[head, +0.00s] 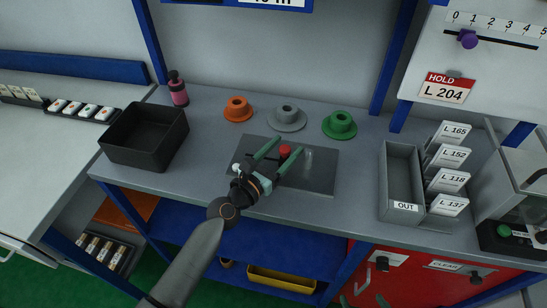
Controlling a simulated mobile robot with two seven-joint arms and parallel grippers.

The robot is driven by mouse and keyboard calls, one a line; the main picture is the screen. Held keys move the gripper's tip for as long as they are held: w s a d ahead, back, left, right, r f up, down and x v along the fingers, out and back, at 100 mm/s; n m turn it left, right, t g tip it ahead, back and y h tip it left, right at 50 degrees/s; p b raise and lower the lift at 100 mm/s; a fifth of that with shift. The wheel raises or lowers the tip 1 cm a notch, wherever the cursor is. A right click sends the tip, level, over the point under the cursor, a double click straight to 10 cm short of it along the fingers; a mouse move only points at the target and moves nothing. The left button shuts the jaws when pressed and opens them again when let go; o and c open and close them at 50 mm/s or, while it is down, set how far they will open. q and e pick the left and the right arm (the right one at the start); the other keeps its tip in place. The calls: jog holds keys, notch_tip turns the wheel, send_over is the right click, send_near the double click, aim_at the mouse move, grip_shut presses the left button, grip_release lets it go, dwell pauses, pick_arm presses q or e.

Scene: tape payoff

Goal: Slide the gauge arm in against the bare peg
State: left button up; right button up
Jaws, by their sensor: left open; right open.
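A dark flat plate (322,182) lies on the bench. A red knob-like piece (285,150) stands on it, and a pale upright shape (307,156), perhaps the bare peg or a reflection, shows just right of it. My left gripper (289,145) is open over the plate, its green fingers on either side of the red piece; I cannot tell whether they touch it. Which piece is the gauge arm is unclear, as the gripper covers part of the plate. My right gripper (363,299) is open at the bottom edge, only its fingertips showing.
Orange (238,109), grey (287,118) and green (340,124) flanged pieces stand behind the plate. A black bin (143,137) is left; an OUT tray (404,208) and label cards (449,156) are right. A purple knob (467,39) sits on a wall scale.

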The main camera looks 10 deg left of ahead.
pick_arm(q)
jog(key=b+v, duration=0.1)
jog(key=v, duration=1)
jog(key=shift+s+f, duration=0.15)
jog(key=shift+s+a, duration=0.25)
jog(key=shift+s, duration=0.2)
